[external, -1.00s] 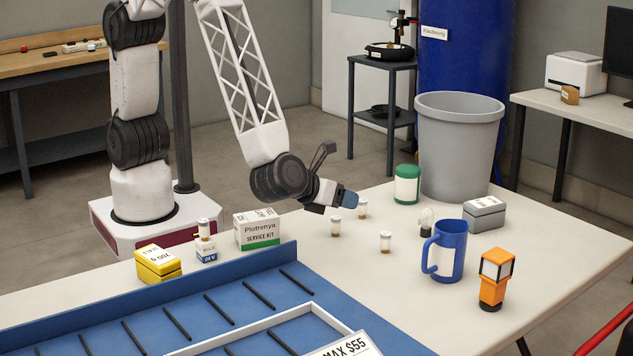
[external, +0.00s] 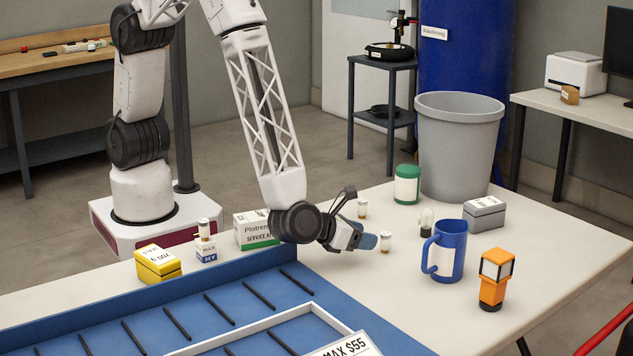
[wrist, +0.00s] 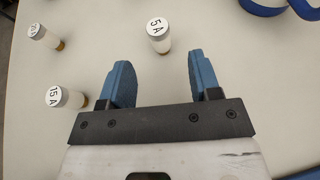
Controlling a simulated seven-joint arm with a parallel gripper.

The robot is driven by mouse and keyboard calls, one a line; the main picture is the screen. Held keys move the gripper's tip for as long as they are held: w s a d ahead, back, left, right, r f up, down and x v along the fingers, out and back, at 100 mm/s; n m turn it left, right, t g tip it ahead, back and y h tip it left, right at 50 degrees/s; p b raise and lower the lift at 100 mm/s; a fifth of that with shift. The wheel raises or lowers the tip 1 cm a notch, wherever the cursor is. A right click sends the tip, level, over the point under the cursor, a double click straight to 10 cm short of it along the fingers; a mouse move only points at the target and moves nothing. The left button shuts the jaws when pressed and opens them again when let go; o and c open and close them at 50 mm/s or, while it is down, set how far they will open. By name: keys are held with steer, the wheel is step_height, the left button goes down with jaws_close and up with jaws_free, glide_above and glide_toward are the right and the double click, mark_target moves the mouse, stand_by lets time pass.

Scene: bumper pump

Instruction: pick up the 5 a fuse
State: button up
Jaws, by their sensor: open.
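The 5 A fuse (wrist: 159,35), a small white-capped cylinder with a brass-coloured end, stands on the table beyond my open fingers in the wrist view, roughly centred between them. In the external view it appears to be the fuse (external: 385,241) just right of my fingertips. My gripper (wrist: 160,72) is open with nothing between its blue fingers; in the external view my gripper (external: 370,242) is low over the table. The 15 A fuse (wrist: 66,97) stands left of my left finger. Another fuse (wrist: 46,38), its label hard to read, stands farther left.
A blue mug (external: 448,250) and an orange lamp-like item (external: 496,278) stand to the right. A small clear bulb (external: 426,221), green-lidded jar (external: 406,184) and grey box (external: 484,213) are behind. The blue tray (external: 225,275) lies in front left.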

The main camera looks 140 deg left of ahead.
mark_target(385, 252)
steer(key=shift+x, duration=1.05)
steer(key=shift+x, duration=2.55)
steer(key=c, duration=1)
steer(key=shift+r, duration=0.1)
steer(key=shift+r, duration=4.95)
